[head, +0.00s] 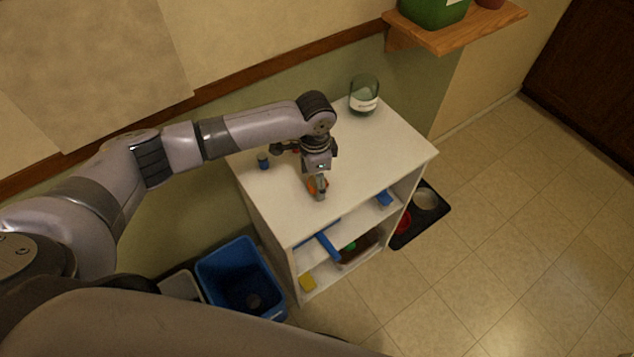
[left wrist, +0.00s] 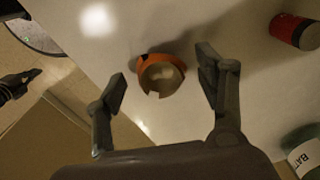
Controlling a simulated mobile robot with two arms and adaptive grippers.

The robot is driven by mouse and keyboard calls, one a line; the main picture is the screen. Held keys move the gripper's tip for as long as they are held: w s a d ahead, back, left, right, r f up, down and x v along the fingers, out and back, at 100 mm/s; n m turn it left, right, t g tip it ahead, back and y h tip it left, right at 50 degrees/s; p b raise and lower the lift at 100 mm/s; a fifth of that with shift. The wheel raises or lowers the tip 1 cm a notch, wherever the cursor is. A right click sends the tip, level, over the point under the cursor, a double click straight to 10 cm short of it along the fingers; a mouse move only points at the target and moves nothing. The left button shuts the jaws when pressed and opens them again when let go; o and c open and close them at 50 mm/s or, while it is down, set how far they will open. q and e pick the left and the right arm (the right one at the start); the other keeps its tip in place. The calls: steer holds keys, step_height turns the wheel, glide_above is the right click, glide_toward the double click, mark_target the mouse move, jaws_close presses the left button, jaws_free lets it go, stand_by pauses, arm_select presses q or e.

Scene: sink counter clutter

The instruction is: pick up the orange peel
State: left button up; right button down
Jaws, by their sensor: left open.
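The orange peel (head: 311,186) lies on the white top of a small shelf unit, mostly hidden by my gripper in the head view. In the left wrist view the peel (left wrist: 158,72) is a cup-like piece, orange outside and pale inside, with a broken edge. My left gripper (head: 319,190) points down over it. Its fingers are open and spread to either side of the peel, with no clear contact in the left wrist view.
A green jar with a white label (head: 364,96) stands at the back corner. A small blue item (head: 263,162) is left of my gripper. A red can (left wrist: 296,31) is at the left wrist view's upper right. A blue bin (head: 238,278) stands beside the unit. The front right top is clear.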

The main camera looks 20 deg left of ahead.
arm_select(q)
steer(key=shift+c, duration=0.3)
steer(key=c, duration=1)
steer(key=shift+r, duration=0.1)
